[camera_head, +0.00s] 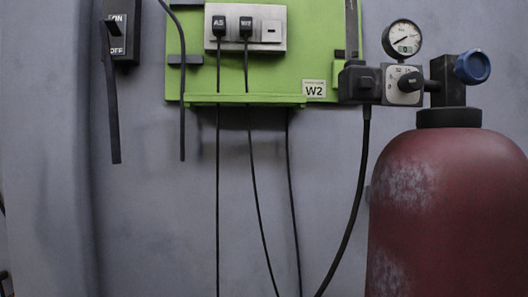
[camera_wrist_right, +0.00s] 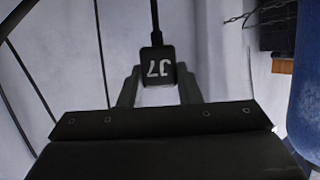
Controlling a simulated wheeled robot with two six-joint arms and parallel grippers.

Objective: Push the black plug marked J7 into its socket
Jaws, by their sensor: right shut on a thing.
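The black plug marked J7 (camera_wrist_right: 157,66) is in the right wrist view, its mark upside down. My right gripper (camera_wrist_right: 159,76) is shut on it, one finger on each side. Its cable leaves the top of the picture. Neither shows in the head view. There, a grey socket plate (camera_head: 246,44) on a green board (camera_head: 270,78) bears two black plugs, a left one (camera_head: 219,25) and a right one (camera_head: 246,26). An empty-looking socket (camera_head: 271,31) is at its right end; I cannot read a label there. My left gripper is not in view.
A black connector (camera_head: 359,83) with a thick cable sits beside a gauge (camera_head: 403,39) and a dark red cylinder (camera_head: 446,205) at the right. A black ON/OFF switch (camera_head: 117,38) is at upper left. Cables hang below the board. A large blue thing (camera_wrist_right: 306,80) edges the wrist view.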

